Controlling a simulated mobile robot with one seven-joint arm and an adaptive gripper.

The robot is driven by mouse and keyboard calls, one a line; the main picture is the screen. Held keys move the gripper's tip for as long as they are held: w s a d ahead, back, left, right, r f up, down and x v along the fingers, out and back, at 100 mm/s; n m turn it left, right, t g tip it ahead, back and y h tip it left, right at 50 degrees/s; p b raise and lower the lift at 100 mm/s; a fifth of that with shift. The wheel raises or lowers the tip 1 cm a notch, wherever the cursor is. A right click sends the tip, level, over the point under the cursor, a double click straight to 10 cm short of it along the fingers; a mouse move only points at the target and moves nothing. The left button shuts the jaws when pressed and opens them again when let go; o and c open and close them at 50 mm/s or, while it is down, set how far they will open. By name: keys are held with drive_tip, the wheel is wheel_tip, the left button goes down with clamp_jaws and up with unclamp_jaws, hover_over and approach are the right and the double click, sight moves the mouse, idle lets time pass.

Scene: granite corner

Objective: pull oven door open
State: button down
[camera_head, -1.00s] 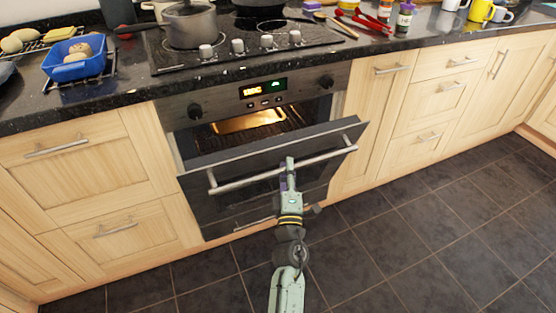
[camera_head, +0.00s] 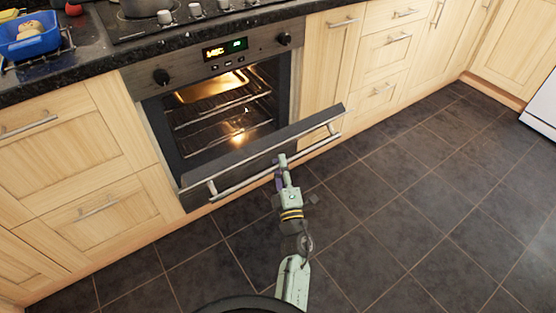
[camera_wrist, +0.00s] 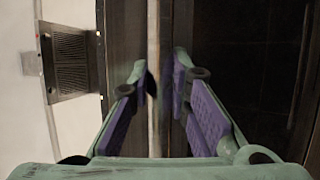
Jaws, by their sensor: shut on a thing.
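The oven door (camera_head: 249,145) is tilted well open, hinged at the bottom, with its top edge out from the oven. Its metal bar handle (camera_head: 240,184) runs along the front near the top edge. My gripper (camera_head: 281,160) is at the handle, right of its middle, and shut on it. In the wrist view the handle (camera_wrist: 154,60) runs upright between the purple-padded fingers of my gripper (camera_wrist: 160,88). The oven cavity (camera_head: 225,110) is lit, with wire racks and a tray (camera_head: 211,88) inside.
Wooden cupboards and drawers (camera_head: 80,140) flank the oven. A blue container (camera_head: 30,36) and a pot stand on the dark worktop above. The tiled floor (camera_head: 420,200) to the right is clear. A white appliance (camera_head: 541,105) stands at the far right.

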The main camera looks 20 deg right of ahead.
drive_tip(key=shift+s+d+f, duration=0.1)
drive_tip(key=shift+s+f, duration=0.1)
drive_tip(key=shift+f, duration=0.35)
drive_tip(key=c, duration=1.5)
unclamp_jaws()
drive_tip(key=shift+r, duration=0.15)
drive_tip(key=shift+r, duration=0.1)
